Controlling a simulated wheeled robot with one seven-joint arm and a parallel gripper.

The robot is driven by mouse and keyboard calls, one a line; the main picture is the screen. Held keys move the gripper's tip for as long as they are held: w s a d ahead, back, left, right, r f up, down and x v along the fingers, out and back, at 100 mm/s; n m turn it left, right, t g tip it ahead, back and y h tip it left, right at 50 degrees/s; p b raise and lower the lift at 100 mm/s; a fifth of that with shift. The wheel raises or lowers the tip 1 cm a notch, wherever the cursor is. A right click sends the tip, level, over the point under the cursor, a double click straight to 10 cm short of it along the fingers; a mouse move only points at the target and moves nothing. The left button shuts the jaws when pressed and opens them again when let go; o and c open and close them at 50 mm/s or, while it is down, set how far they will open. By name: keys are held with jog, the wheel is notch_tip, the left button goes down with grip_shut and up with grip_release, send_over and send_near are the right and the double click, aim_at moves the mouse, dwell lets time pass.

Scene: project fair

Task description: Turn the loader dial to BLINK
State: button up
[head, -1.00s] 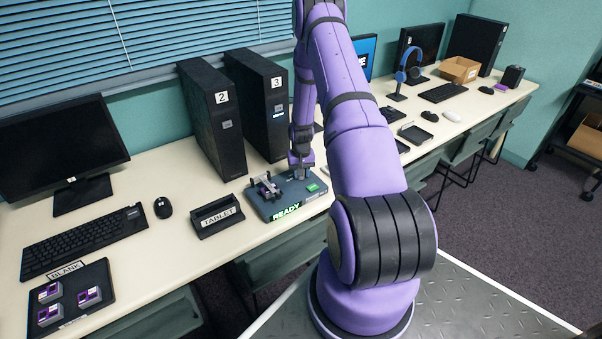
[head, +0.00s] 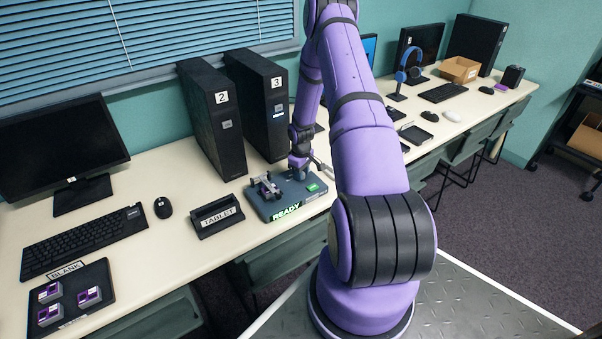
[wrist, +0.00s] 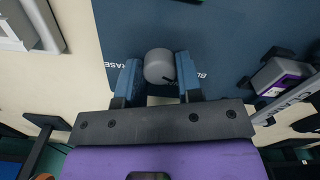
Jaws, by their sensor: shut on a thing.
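The loader (head: 290,197) is a blue-grey box on the desk with a lit green READY display (head: 286,212). In the wrist view its panel (wrist: 225,35) carries the grey round loader dial (wrist: 159,66). The dial's dark mark is at its lower right, towards a partly hidden label starting "BL" (wrist: 202,75). A label ending in "RASE" (wrist: 111,65) is on the left. My gripper (wrist: 160,72) is shut on the dial, one blue finger on each side. In the head view the dial is hidden by my wrist.
A clamp-like fixture (head: 268,187) stands on the loader's left part. A TABLET holder (head: 217,216) is left of the loader. Tall black towers 2 (head: 215,120) and 3 (head: 262,105) stand behind it. A BLANK tray (head: 92,312) with purple-labelled pieces is at lower left.

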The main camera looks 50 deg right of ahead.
jog(key=shift+n, duration=0.3)
dwell(0.4)
jog(key=o, duration=0.9)
jog(key=shift+r, duration=0.1)
notch_tip(320, 180, up, 11)
jog(key=shift+f, duration=0.15)
